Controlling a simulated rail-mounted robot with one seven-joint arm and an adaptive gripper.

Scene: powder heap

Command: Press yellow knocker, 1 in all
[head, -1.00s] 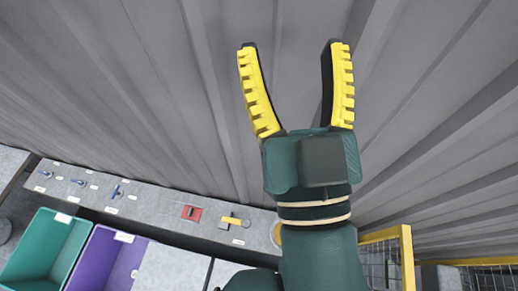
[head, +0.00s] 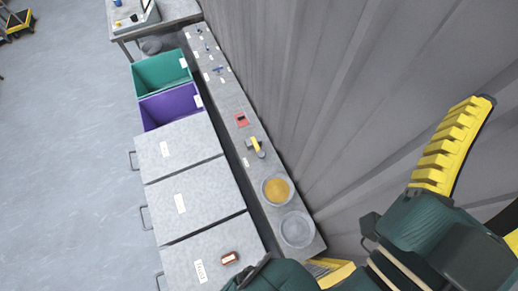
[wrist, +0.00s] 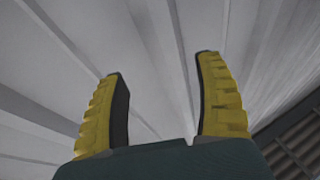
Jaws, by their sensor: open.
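The yellow knocker (head: 255,146) is a small yellow piece with a grey block, lying on the narrow grey shelf along the wall in the head view. My gripper (wrist: 160,65) is open and empty, its two yellow ribbed fingers spread in front of the grey wall. In the head view my gripper is at the right, well apart from the knocker; one finger shows whole and the other is mostly cut off by the frame edge. The knocker is not in the wrist view.
The ribbed wall (head: 340,80) rises behind.

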